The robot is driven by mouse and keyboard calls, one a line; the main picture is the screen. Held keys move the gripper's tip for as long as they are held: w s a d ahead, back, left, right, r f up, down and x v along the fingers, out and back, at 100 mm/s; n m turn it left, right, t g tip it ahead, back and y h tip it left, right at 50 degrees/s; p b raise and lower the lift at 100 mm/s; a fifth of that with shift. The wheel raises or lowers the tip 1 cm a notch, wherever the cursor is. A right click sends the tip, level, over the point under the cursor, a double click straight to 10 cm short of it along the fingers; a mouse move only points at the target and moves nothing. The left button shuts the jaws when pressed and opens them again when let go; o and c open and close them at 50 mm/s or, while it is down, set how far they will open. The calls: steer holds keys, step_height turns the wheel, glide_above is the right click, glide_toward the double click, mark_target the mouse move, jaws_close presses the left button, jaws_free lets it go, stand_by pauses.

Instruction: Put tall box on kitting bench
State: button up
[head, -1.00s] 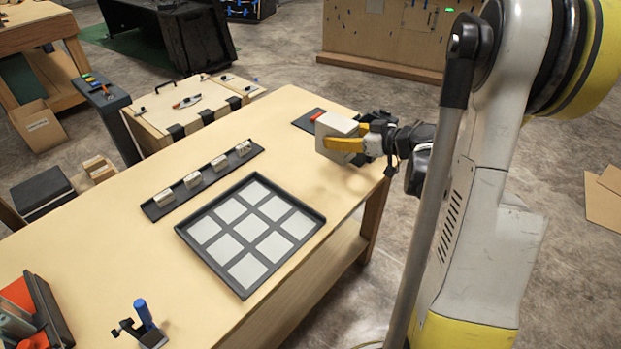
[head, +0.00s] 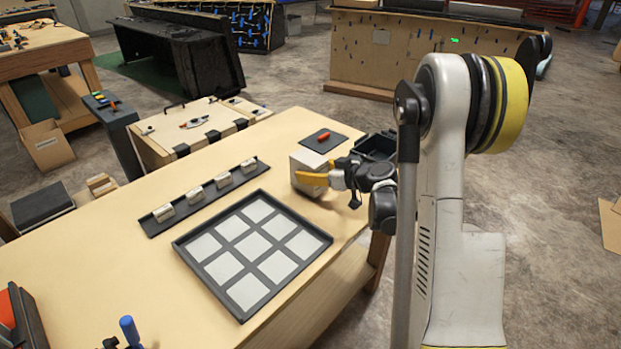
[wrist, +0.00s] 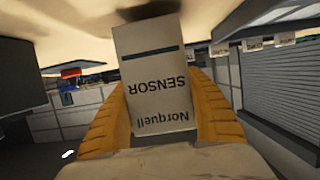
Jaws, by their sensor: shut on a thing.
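The tall box (head: 307,163) is pale grey-white and held upright at the right end of the wooden kitting bench (head: 115,235). In the wrist view the box (wrist: 155,65) shows upside-down lettering, "Norquell SENSOR". My gripper (head: 311,178) is shut on the box, with a yellow finger on each side in the wrist view. The box's lower end is at or just above the bench top; a dark shadow lies by it in the wrist view. I cannot tell whether it touches.
A black tray with pale square pads (head: 185,244) lies left of the box. A black rail with several small blocks (head: 153,229) lies behind it. A dark mat with a red-orange item (head: 323,136) and a black bin (head: 376,145) are close behind.

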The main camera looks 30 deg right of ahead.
steer(key=shift+f, duration=0.55)
steer(key=shift+f, duration=0.2)
steer(key=o, duration=1.4)
steer(key=shift+r, duration=0.1)
